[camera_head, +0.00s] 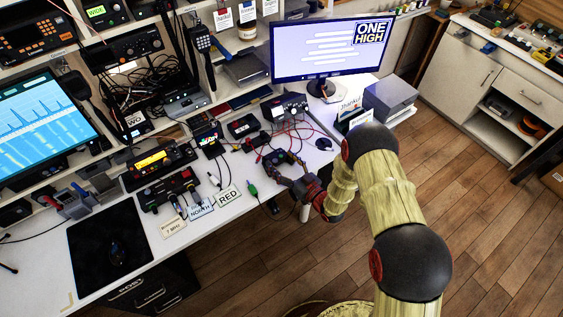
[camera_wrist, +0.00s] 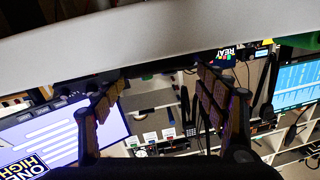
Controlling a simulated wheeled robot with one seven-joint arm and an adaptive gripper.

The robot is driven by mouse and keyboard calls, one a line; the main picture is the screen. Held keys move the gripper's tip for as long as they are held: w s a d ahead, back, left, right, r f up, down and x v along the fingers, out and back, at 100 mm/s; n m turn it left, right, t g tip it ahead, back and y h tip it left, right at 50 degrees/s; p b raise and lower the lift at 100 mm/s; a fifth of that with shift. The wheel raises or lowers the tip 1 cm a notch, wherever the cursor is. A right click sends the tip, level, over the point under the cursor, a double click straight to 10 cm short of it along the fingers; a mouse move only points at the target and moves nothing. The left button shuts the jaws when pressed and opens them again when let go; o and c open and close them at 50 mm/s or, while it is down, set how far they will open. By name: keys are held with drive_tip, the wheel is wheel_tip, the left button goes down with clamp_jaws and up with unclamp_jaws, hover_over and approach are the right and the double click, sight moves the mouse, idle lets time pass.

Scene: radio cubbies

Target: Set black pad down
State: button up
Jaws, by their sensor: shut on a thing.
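A small black pad (camera_head: 277,159) shows at my fingertips in the head view, over the front part of the white desk (camera_head: 92,288). My gripper (camera_head: 286,172) is shut on it at the desk's front edge. Its fingers hide part of the pad, and I cannot tell whether the pad touches the desk. In the wrist view, which is upside down, my two fingers (camera_wrist: 165,78) stand apart below the pale desk edge (camera_wrist: 150,32). The pad is too dark to make out clearly there.
A black mouse mat (camera_head: 85,262) lies at the desk's left. RED (camera_head: 228,195) and NORTH (camera_head: 201,208) cards and a green plug (camera_head: 252,189) lie left of my gripper. Radios and red cables (camera_head: 295,128) stand behind it. A monitor (camera_head: 318,50) and grey box (camera_head: 390,97) stand to the right.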

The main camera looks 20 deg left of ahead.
drive_tip(key=shift+f, duration=0.1)
drive_tip(key=o, duration=1.9)
drive_tip(key=shift+c, duration=0.2)
drive_tip(key=shift+o, duration=0.3)
